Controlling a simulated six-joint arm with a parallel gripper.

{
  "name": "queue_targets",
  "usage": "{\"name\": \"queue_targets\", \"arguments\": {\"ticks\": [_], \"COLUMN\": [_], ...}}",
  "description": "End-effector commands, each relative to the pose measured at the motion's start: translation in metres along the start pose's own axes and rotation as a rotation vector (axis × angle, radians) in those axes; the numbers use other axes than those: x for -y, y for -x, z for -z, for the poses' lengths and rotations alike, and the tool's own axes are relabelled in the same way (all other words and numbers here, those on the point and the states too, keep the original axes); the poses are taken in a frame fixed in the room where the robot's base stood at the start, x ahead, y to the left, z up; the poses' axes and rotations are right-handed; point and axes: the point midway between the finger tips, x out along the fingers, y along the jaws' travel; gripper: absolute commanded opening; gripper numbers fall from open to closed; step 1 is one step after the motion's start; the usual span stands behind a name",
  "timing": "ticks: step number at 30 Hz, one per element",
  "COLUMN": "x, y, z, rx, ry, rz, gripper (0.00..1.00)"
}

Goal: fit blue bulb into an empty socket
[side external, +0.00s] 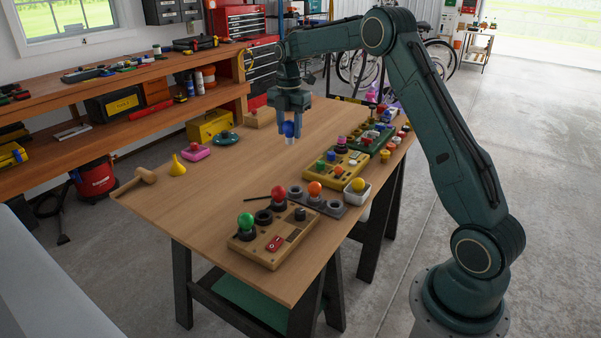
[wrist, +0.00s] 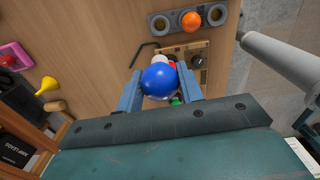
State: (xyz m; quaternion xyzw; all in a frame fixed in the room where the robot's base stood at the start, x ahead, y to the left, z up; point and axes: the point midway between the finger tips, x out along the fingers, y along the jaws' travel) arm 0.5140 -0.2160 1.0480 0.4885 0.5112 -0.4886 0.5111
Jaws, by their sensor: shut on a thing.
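My gripper (side external: 290,134) is shut on the blue bulb (side external: 288,129) and holds it above the middle of the table. In the wrist view the blue bulb (wrist: 159,82) sits between the two fingers of my gripper (wrist: 158,80). A grey socket strip (side external: 325,207) holds an orange bulb (side external: 315,188) in its middle, with an empty socket on each side. It shows at the top of the wrist view (wrist: 177,27). A wooden switch box (side external: 270,250) carries a green bulb (side external: 245,221) and a red bulb (side external: 278,193), with a dark socket between them.
A white container (side external: 357,195) with a yellow ball-shaped thing stands right of the strip. A yellow board (side external: 335,172) and a green board (side external: 373,139) stand farther back. A yellow funnel (side external: 177,166) and pink dish (side external: 195,153) lie at left. The table's middle is clear.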

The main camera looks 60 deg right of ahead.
Motion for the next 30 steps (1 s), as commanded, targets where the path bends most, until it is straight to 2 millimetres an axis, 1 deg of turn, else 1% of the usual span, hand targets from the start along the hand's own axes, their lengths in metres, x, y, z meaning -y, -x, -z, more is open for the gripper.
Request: {"name": "queue_targets", "arguments": {"ticks": [1, 5, 6, 12, 15, 18, 21, 24, 30], "x": [-0.002, -0.005, -0.006, -0.004, -0.001, 0.003, 0.006, 0.007, 0.007], "y": [-0.006, -0.024, -0.031, -0.064, -0.077, -0.087, -0.094, -0.096, -0.097], "z": [0.01, 0.038, 0.048, 0.099, 0.12, 0.137, 0.147, 0.151, 0.152], "rx": [-0.001, -0.001, -0.002, -0.001, -0.001, 0.0, 0.0, 0.001, 0.001], "ry": [0.022, 0.085, 0.108, 0.227, 0.279, 0.317, 0.342, 0.353, 0.356], "rz": [0.002, 0.004, 0.004, 0.006, 0.005, 0.005, 0.004, 0.002, 0.002], "gripper": [0.15, 0.15, 0.15, 0.15, 0.15, 0.15, 0.15, 0.15, 0.15]}}
